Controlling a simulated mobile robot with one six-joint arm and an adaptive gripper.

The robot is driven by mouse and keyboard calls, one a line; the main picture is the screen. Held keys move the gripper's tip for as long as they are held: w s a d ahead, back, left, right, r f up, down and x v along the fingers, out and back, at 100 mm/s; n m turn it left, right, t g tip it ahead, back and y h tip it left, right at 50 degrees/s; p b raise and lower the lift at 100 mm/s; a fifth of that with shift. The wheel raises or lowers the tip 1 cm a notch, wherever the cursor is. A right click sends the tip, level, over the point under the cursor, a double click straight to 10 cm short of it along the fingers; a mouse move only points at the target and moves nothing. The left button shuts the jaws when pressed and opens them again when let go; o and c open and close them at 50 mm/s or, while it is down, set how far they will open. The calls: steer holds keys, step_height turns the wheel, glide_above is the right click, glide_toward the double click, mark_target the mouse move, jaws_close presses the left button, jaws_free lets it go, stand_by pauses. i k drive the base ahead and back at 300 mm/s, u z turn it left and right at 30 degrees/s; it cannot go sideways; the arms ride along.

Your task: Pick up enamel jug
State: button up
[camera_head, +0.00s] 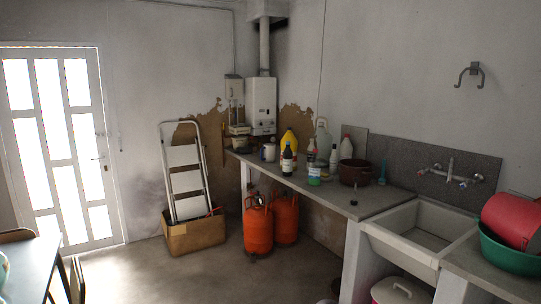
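A small pale jug (268,152) stands upright at the far left end of the stone counter (310,183), and it looks like the enamel jug. It is small in the picture, so its finish is hard to make out. A dark bottle (287,159) and a yellow container (289,140) stand just to its right. My gripper is not in view.
Several bottles and a dark red pot (355,172) crowd the counter. Orange gas cylinders (258,228) stand under it. A sink (419,238) is on the right. A ladder (184,172) stands in a cardboard box (196,236). Floor (200,278) in the middle is clear.

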mark_target(269, 150)
steer(key=u, duration=0.25)
steer(key=i, duration=1.2)
steer(key=u, duration=0.55)
steer(key=i, duration=3.1)
steer(key=z, duration=0.3)
steer(key=i, duration=0.75)
steer(key=z, duration=0.15)
